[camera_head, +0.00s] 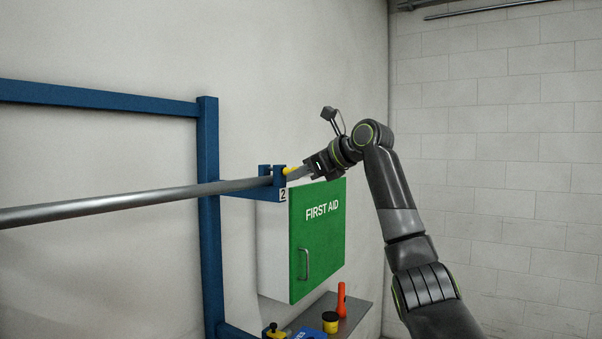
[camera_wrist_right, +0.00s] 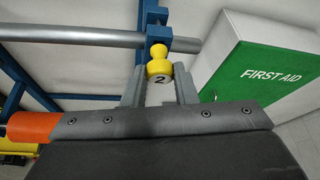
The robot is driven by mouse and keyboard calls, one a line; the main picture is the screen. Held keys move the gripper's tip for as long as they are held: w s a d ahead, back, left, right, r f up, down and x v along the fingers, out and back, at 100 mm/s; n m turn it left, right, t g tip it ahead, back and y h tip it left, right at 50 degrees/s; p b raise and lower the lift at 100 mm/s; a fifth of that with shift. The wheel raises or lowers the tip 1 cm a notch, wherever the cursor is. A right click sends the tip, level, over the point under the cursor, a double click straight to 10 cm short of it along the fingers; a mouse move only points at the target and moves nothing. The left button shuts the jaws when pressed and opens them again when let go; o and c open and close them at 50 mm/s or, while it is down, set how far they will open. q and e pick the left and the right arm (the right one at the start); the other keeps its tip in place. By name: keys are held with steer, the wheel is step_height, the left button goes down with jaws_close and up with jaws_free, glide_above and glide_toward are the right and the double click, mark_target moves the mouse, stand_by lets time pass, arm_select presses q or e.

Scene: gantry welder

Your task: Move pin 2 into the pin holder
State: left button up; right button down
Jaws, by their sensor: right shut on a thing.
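Pin 2 (camera_wrist_right: 159,68) is yellow with a round head and a white "2" label. It sits at the blue bracket (camera_head: 279,177) marked 2, beside the grey pipe. Its yellow end also shows in the head view (camera_head: 288,171). My right gripper (camera_head: 298,172) is shut on pin 2; in the right wrist view its two grey fingers flank the label. Whether the pin is still seated in the bracket is hidden. My left gripper is out of view.
A green-doored first aid cabinet (camera_head: 318,240) hangs right beside and below the bracket. A shelf (camera_head: 355,312) below holds an orange torch-like object (camera_head: 341,299) and a yellow-black tub (camera_head: 330,322). The pipe (camera_head: 120,202) runs left across a blue frame (camera_head: 208,220). Space right of my arm is clear.

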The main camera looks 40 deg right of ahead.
steer(key=s+d+b, duration=0.2)
steer(key=s+b, duration=0.2)
steer(key=s, duration=0.2)
steer(key=shift+s+d+b, duration=0.25)
steer(key=shift+d+b, duration=0.05)
steer(key=shift+d, duration=0.05)
stand_by(0.5)
steer(key=shift+s, duration=0.1)
